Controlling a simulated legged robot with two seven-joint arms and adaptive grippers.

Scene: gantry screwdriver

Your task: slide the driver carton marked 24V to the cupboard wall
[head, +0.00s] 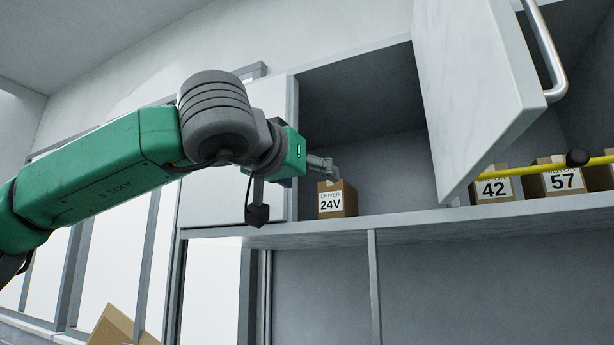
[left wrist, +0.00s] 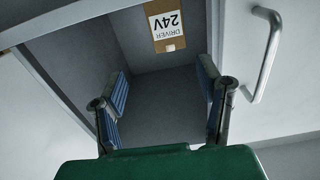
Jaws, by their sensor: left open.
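The driver carton marked 24V (head: 338,200) is a small brown box with a white label. It stands upright on the cupboard shelf, near the left side of the open compartment. In the left wrist view the carton (left wrist: 167,30) appears upside down, beyond the fingertips and between their lines. My left gripper (head: 325,168) is at the compartment opening, just above and left of the carton in the head view. Its two blue-padded fingers (left wrist: 163,88) are apart with nothing between them. Whether a finger touches the carton cannot be told. My right gripper is not in view.
A cupboard door (head: 470,95) with a handle hangs open right of the compartment. Cartons marked 42 (head: 494,188) and 57 (head: 562,181) stand further right on the shelf (head: 420,222), behind a yellow bar (head: 535,170). The shelf right of the 24V carton looks clear.

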